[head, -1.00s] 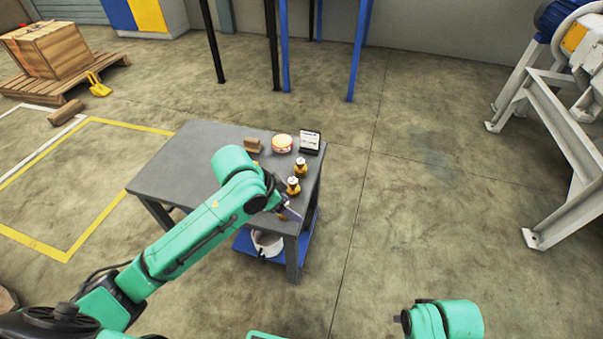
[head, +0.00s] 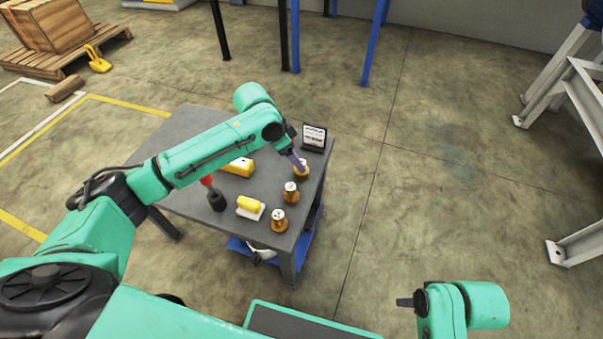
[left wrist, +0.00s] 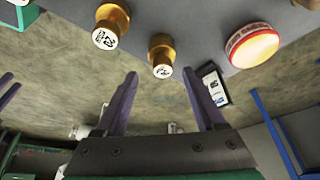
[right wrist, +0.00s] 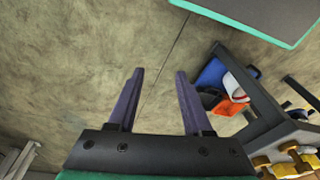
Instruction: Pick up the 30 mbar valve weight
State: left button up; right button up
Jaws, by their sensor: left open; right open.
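Three brass weights stand along the right edge of the grey table: a far one (head: 302,172), a middle one (head: 291,193) and a front one (head: 280,220). Their top labels are too small to read surely, so I cannot tell which is 30 mbar. My left gripper (head: 301,164) is open at the far weight. In the left wrist view, one weight (left wrist: 161,56) lies just beyond and between the open fingertips (left wrist: 162,76), with no visible grip; another weight (left wrist: 110,27) is to its left. My right gripper (head: 404,302) is open and empty, away from the table.
A small black-framed display (head: 314,138) stands behind the far weight. A round red-and-white tin (left wrist: 252,46) shows in the left wrist view. Floor right of the table is clear.

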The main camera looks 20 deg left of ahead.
pick_arm(q)
jog(key=shift+b+x, duration=0.45)
jog(key=shift+x, duration=0.5)
jog(key=x, duration=0.1)
jog(key=b+x, duration=0.1)
jog(key=x, duration=0.1)
jog(key=shift+w+r, duration=0.1)
jog(key=shift+w, duration=0.15)
pick_arm(e)
jog(key=w+a, duration=0.1)
jog(key=w+a+f+t+y, duration=0.1)
jog(key=a, duration=0.1)
jog(key=w+a+f+t, duration=0.1)
jog(key=shift+a+f+n+y, duration=0.15)
jog(key=shift+f+n+y, duration=0.1)
jog(key=shift+n+y, duration=0.05)
pick_arm(q)
grip_shut()
pick_arm(e)
jog(key=shift+w, duration=0.1)
